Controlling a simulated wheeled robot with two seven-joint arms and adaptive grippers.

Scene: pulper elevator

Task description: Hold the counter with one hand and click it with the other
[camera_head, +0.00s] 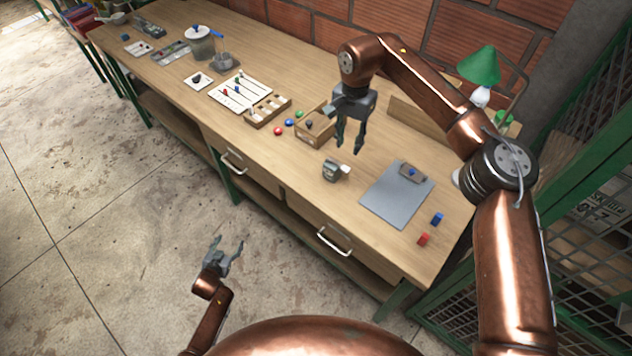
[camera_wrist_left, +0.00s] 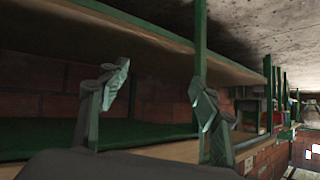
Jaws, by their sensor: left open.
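The counter (camera_head: 335,170) is a small grey device with a pale end. It rests on the wooden workbench, left of the grey clipboard. My right gripper (camera_head: 351,148) hangs fingers down over the bench, behind and slightly right of the counter in the head view. Its fingers are parted and empty, apart from the counter. My left gripper (camera_head: 230,247) is open and empty, in front of the bench over the floor, well away from the counter. Its two parted fingers also show in the left wrist view (camera_wrist_left: 158,92), where the counter is not in view.
The workbench (camera_head: 285,165) carries a clipboard (camera_head: 392,197), red block (camera_head: 424,239), blue block (camera_head: 437,219), small colored balls (camera_head: 288,122), a wooden box (camera_head: 313,126) and a green lamp (camera_head: 480,66). Drawer handles (camera_head: 333,243) jut from its front. Bench surface around the counter is mostly clear.

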